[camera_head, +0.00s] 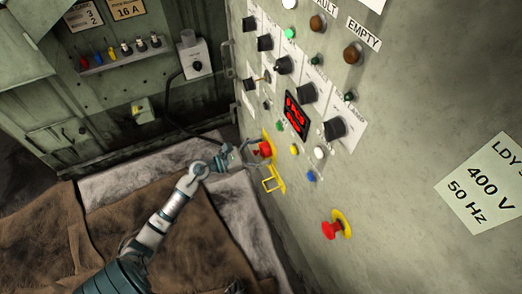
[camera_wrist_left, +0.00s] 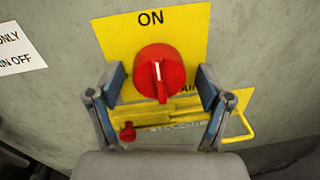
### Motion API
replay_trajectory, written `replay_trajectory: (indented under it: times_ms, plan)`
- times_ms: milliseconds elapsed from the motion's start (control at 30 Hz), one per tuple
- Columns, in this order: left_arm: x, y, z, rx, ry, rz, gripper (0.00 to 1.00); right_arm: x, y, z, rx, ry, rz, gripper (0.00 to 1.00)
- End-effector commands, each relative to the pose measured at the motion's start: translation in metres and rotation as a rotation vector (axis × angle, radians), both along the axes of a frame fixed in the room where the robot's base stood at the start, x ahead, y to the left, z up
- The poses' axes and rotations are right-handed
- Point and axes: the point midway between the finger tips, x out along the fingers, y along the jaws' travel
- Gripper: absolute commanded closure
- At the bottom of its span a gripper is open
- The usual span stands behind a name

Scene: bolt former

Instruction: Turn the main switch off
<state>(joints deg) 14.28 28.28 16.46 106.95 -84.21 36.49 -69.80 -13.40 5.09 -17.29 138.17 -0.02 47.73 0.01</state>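The main switch is a red rotary knob (camera_wrist_left: 160,72) on a yellow plate (camera_wrist_left: 112,35) marked ON at the top. Its white mark is near the top of the grip, towards ON. In the head view the red knob (camera_head: 265,148) sits low on the left side of the control panel. My left gripper (camera_head: 252,156) is at the knob. In the left wrist view its two fingers (camera_wrist_left: 160,88) stand open on either side of the knob, with a visible gap on each side. The lower lettering of the plate is partly hidden. My right gripper is not in view.
A yellow hasp (camera_head: 273,184) and a small red piece (camera_wrist_left: 128,132) are below the knob. A red emergency button (camera_head: 336,226) on a yellow base is lower right. Black knobs (camera_head: 335,129) and coloured buttons fill the panel above. A grey box (camera_head: 194,57) with a cable is behind.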

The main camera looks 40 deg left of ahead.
Motion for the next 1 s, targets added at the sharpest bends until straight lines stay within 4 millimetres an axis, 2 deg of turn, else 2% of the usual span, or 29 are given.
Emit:
replay_trajectory:
  times_ms: [33,200,633,1000]
  plan:
    - [0.000,0.001,0.000,-0.001,0.000,0.000,0.38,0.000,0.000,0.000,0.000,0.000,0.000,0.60]
    - [0.000,0.002,-0.002,-0.004,0.001,-0.001,0.80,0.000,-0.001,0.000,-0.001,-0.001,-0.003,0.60]
    - [0.000,0.003,-0.001,-0.060,0.027,0.003,0.80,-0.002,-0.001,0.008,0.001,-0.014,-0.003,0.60]
    - [0.000,0.003,0.000,-0.321,0.136,0.002,0.80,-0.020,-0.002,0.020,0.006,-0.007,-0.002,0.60]
